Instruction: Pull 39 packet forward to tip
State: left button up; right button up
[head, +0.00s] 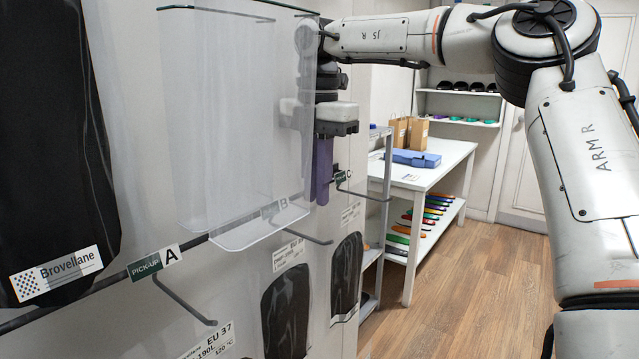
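A row of pick-up hooks sticks out of the wall at left, with signs A (156,262), B (274,208) and C (340,177). Clear, frosted sheet-like packets (225,130) hang above sign B. My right gripper (321,190) hangs down just right of these sheets, near signs B and C, and is partly seen through them. Its purple fingers overlap in this view, so I cannot tell their opening or whether they touch a packet. No legible 39 label shows. My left gripper is not in view.
A black Brovellane packet (50,160) hangs at far left. Packets with black insoles (287,310) hang lower, one labelled EU 37 (213,343). A white table (440,160) with a blue object (415,158) and paper bags stands behind. Wooden floor is clear at right.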

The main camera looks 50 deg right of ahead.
aim_at(316, 223)
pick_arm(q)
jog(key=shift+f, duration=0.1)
pick_arm(e)
notch_tip(316, 223, down, 10)
jog(key=shift+w+f, duration=0.15)
dwell(0.5)
jog(key=shift+c, duration=0.3)
grip_shut()
